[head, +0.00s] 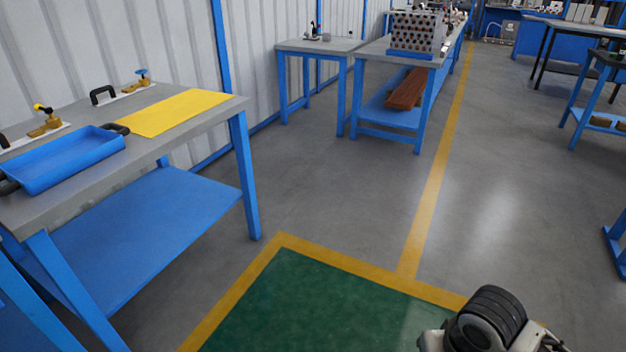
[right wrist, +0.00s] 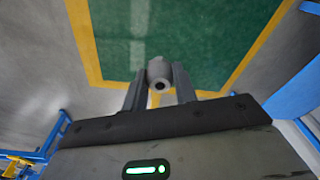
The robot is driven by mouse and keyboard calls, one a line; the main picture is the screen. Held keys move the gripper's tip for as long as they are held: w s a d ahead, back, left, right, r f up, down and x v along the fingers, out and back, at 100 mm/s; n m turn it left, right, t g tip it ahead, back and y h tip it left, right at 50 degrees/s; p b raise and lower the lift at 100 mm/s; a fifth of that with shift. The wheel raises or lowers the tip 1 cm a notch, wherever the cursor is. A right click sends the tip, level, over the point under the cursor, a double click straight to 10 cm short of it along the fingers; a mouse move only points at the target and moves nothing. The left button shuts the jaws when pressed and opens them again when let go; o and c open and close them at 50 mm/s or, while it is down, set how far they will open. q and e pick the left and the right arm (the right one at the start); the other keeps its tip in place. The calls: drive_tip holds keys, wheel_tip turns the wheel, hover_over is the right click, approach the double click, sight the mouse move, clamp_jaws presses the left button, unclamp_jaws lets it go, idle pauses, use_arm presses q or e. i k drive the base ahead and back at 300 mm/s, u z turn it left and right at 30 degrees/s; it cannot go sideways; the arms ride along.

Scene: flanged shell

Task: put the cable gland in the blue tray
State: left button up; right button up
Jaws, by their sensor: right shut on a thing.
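The blue tray (head: 72,160) lies on the grey workbench at the left of the head view. It has black handles at its ends, and the part of its inside that I see is empty. In the right wrist view my right gripper (right wrist: 159,90) is shut on the cable gland (right wrist: 159,70), a small grey cylinder with a dark hole in its end. It is held between the fingertips above the floor. In the head view part of my right arm shows at the bottom right, far from the tray; the gland is not visible there. My left gripper is not in view.
A yellow sheet (head: 175,112) lies right of the tray on the workbench (head: 150,152). Brass valves (head: 45,122) and a black handle stand along its back. A green floor area (head: 310,310) edged in yellow is clear. Farther benches (head: 320,46) stand along the wall.

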sight(37, 176)
drive_tip(key=u, duration=0.9)
drive_tip(key=i, duration=1.15)
drive_tip(key=u, duration=1.2)
